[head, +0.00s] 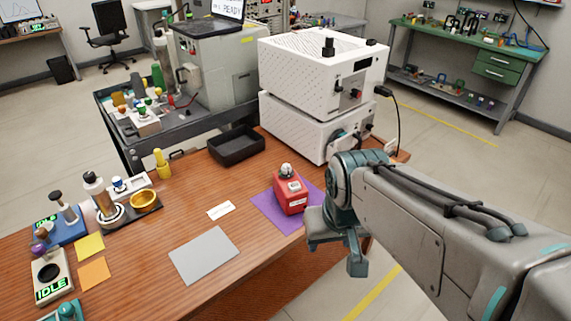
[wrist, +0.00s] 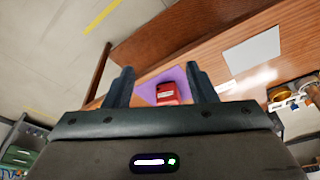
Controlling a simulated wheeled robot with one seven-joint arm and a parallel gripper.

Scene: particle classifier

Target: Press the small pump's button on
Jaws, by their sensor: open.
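A small red box-shaped device (head: 290,193) with a grey-white knob on top (head: 286,170) stands upright on a purple mat (head: 266,207) near the table's right edge; it looks like the small pump. Its button is too small to tell apart. In the wrist view the red device (wrist: 167,93) on the purple mat (wrist: 148,92) shows between my fingers, some way beyond them. My gripper (wrist: 160,85) is open and empty. In the head view my gripper (head: 335,255) hangs just right of the device, apart from it, partly over the table edge.
Two stacked white machines (head: 310,75) stand behind the mat with a black cable. A black tray (head: 237,146), a grey sheet (head: 204,255) and a white label (head: 221,210) lie left. Several devices and a gold bowl (head: 145,200) fill the table's far left.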

